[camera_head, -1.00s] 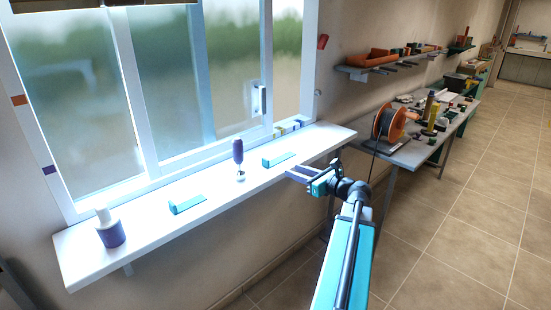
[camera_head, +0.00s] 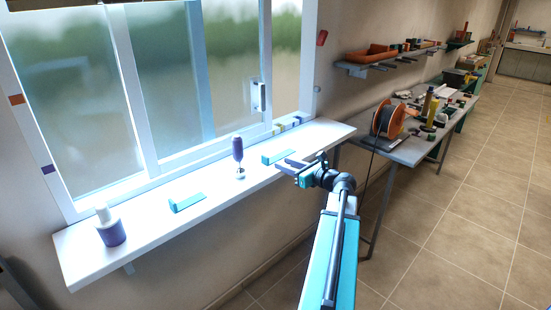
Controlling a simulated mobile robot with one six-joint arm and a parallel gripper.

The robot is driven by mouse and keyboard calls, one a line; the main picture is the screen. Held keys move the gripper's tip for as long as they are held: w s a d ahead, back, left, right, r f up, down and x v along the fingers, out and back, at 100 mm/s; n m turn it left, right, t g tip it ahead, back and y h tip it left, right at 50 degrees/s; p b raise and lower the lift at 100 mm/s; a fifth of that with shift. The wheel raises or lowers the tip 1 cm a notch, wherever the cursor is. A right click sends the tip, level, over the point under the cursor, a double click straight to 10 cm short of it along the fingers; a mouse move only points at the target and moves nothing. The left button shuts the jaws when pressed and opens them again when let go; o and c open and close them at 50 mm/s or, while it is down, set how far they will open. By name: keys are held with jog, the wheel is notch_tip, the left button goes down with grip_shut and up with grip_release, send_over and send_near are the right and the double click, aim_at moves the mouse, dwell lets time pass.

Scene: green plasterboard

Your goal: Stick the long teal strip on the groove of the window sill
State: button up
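Two teal strips lie on the white window sill (camera_head: 140,229): one left of the middle (camera_head: 187,203), one right of it (camera_head: 277,157). Both have a raised end; I cannot tell which is longer. My gripper (camera_head: 282,166) is at the sill's front edge, close to the right strip, its fingers pointing left. The fingers look apart, with nothing visible between them. The groove cannot be made out clearly; small coloured marks (camera_head: 287,124) show along the base of the window frame at the right.
A purple-handled tool (camera_head: 238,154) stands upright between the strips. A white-and-purple bottle (camera_head: 109,228) stands at the sill's left end. A cluttered workbench (camera_head: 412,151) with an orange spool (camera_head: 390,119) is at the right, below a wall shelf (camera_head: 365,66).

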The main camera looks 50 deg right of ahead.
aim_at(268, 158)
jog(key=shift+w+d+f+p, duration=0.1)
jog(key=shift+w+f+p, duration=0.1)
jog(key=shift+w, duration=0.9)
jog(key=shift+w+d+f+p, duration=0.1)
jog(key=shift+w+f, duration=0.05)
jog(key=shift+w, duration=0.95)
jog(key=shift+w+f+p, duration=0.2)
jog(key=shift+w+p, duration=0.25)
jog(key=shift+w, duration=0.85)
jog(key=shift+w+f+p, duration=0.15)
jog(key=shift+w+p, duration=0.25)
jog(key=shift+w, duration=0.9)
grip_shut()
